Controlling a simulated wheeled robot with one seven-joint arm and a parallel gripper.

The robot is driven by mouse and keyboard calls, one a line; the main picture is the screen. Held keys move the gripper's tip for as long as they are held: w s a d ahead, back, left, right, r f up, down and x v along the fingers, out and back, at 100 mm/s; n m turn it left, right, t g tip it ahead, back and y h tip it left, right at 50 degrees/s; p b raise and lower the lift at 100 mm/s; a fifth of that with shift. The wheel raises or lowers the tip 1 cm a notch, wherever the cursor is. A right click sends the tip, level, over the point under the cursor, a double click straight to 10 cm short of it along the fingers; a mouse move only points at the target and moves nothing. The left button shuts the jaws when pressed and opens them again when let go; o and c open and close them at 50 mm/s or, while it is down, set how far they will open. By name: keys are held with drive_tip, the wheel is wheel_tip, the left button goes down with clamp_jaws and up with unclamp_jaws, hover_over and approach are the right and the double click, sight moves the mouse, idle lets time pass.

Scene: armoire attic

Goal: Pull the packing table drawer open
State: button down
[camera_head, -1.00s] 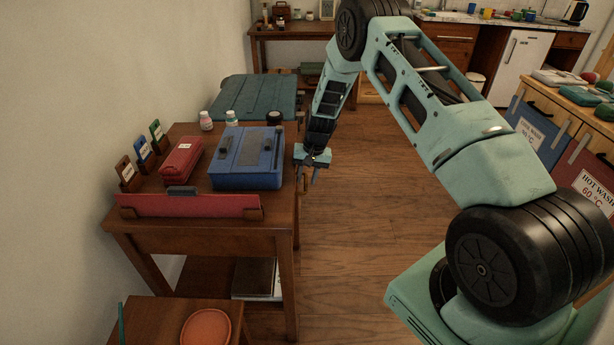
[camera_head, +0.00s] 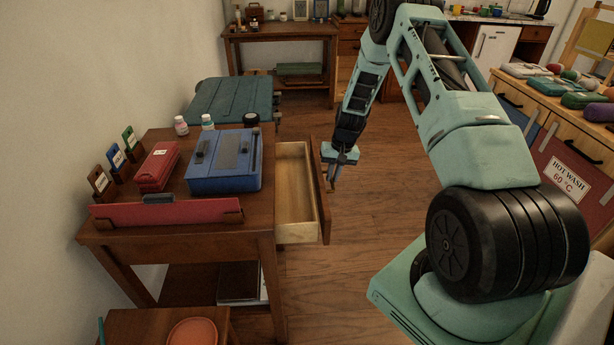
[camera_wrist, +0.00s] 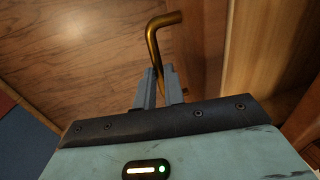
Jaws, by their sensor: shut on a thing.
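The packing table (camera_head: 150,238) stands at the left in the head view. Its drawer (camera_head: 296,190) is pulled out on the right side, and its pale wooden inside shows and looks empty. My gripper (camera_head: 332,184) is at the outer face of the drawer front. In the wrist view, my gripper's fingers (camera_wrist: 159,88) are closed around a brass bar handle (camera_wrist: 153,45) with a bent end. The drawer front (camera_wrist: 268,50) shows at the right of that view.
A teal trunk (camera_head: 232,99) stands behind. Wooden floor (camera_head: 375,200) is open right of the drawer.

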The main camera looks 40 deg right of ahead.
drive_tip(key=s+d, duration=0.6)
drive_tip(key=d, duration=0.3)
drive_tip(key=shift+s+d, duration=0.1)
drive_tip(key=c, duration=1.5)
unclamp_jaws()
drive_tip(key=shift+r, duration=0.15)
drive_tip(key=d+r, duration=0.1)
drive_tip(key=r, duration=0.4)
drive_tip(key=s+r, duration=0.1)
drive_tip(key=r, duration=0.5)
drive_tip(key=d+r, duration=0.1)
drive_tip(key=r, duration=0.5)
drive_tip(key=shift+s+d, duration=0.3)
drive_tip(key=shift+s, duration=0.1)
